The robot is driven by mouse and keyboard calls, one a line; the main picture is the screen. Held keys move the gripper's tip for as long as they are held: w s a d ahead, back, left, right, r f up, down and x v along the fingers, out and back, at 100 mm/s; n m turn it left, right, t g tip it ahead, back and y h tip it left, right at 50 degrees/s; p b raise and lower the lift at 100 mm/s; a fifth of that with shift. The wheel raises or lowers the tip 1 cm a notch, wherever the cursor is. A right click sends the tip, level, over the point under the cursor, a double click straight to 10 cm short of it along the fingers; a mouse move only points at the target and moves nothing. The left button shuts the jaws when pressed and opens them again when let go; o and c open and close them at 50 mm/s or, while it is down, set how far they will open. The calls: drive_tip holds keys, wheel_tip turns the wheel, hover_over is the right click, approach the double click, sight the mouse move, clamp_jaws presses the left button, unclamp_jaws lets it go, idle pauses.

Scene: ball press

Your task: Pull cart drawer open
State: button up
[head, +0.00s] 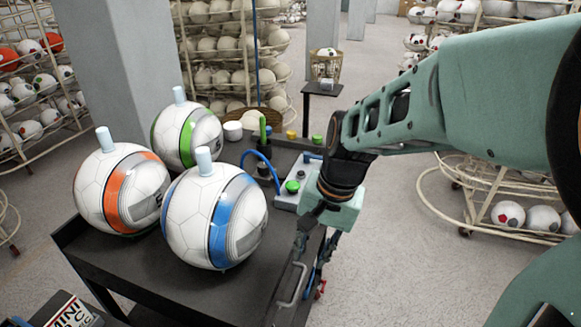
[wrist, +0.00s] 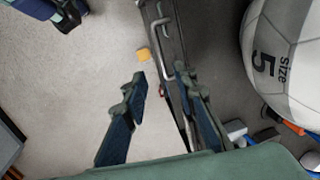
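The dark cart (head: 135,275) stands at the left with its long side facing right. A pale bar handle (head: 292,285) shows on that side, below the top edge. A handle also shows in the wrist view (wrist: 158,22), ahead of the fingertips. My gripper (head: 316,256) hangs beside the cart's right side, pointing down. In the wrist view my gripper (wrist: 161,76) has its two fingers apart, the right one close along the cart's side. A pale bar shows partly behind the right finger; I cannot tell whether it touches. The drawer front is mostly hidden.
Three large balls, orange-striped (head: 118,190), green-striped (head: 187,137) and blue-striped (head: 214,222), stand on the cart top. Floor (head: 400,270) right of the cart is open; a ball rack (head: 500,190) stands beyond.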

sight(299, 284)
drive_tip(key=shift+w+a+f+b, duration=0.1)
drive_tip(key=shift+a+f+b, duration=0.2)
drive_tip(key=shift+f+b, duration=1.35)
drive_tip(key=shift+w+a+f+b, duration=0.1)
drive_tip(key=shift+a+f+b, duration=0.2)
drive_tip(key=shift+f+b, duration=1.3)
drive_tip(key=shift+w+a+f+b, duration=0.1)
drive_tip(key=shift+a+f+b, duration=0.2)
drive_tip(key=shift+f+b, duration=1.3)
drive_tip(key=shift+f+p, duration=0.45)
drive_tip(key=shift+p, duration=0.1)
clamp_jaws()
